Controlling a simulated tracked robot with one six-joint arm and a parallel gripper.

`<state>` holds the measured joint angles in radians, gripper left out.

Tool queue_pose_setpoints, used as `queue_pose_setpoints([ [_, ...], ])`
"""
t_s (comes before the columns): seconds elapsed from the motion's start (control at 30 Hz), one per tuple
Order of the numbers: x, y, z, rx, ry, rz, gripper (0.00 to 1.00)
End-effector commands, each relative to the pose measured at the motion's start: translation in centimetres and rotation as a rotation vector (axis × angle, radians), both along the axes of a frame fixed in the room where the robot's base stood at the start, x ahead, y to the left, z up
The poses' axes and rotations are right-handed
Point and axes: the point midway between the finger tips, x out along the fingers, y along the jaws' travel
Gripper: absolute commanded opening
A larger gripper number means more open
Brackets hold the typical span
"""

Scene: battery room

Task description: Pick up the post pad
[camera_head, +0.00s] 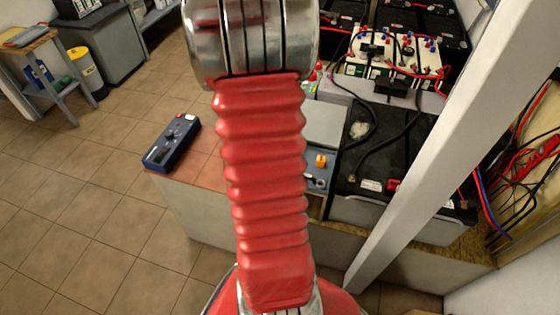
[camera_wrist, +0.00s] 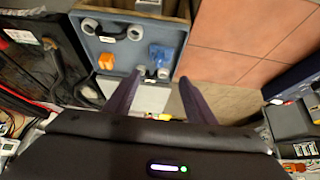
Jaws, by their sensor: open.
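My gripper (camera_wrist: 159,80) shows in the wrist view with its two dark fingers apart and nothing held between them. Beyond the fingertips is a blue-grey tray (camera_wrist: 113,15) with small parts in it. They are an orange piece (camera_wrist: 107,61), a blue piece (camera_wrist: 158,54), two small grey round pieces (camera_wrist: 163,74) near the fingertips, and dark pieces with pale round ends (camera_wrist: 111,32). I cannot tell which part is the post pad. In the head view, my red arm hides the gripper and part of the tray (camera_head: 316,183); the orange piece (camera_head: 320,160) shows there.
A blue meter-like box (camera_head: 172,143) lies on the bench's tiled left part. A large black battery (camera_head: 388,150) with cables stands right of the tray. A pale post (camera_head: 450,140) slants up at right. More batteries (camera_head: 396,57) stand behind.

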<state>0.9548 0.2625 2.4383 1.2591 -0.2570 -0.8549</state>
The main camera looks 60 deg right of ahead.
Motion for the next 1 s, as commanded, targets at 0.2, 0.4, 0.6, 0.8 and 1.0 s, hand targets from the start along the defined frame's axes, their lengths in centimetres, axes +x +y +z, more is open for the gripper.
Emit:
queue_pose_setpoints([
  [0.2,0.1,0.0,-0.1,0.0,-0.002,0.001,0.5],
  [0.4,0.2,-0.6,-0.9,0.001,0.0,0.002,0.5],
  [0.6,0.3,-1.3,-2.2,0.002,-0.001,0.002,0.5],
  [0.8,0.4,-2.3,-3.7,0.002,0.0,0.001,0.5],
  [1.0,0.6,-3.3,-5.3,0.001,0.0,0.003,0.5],
])
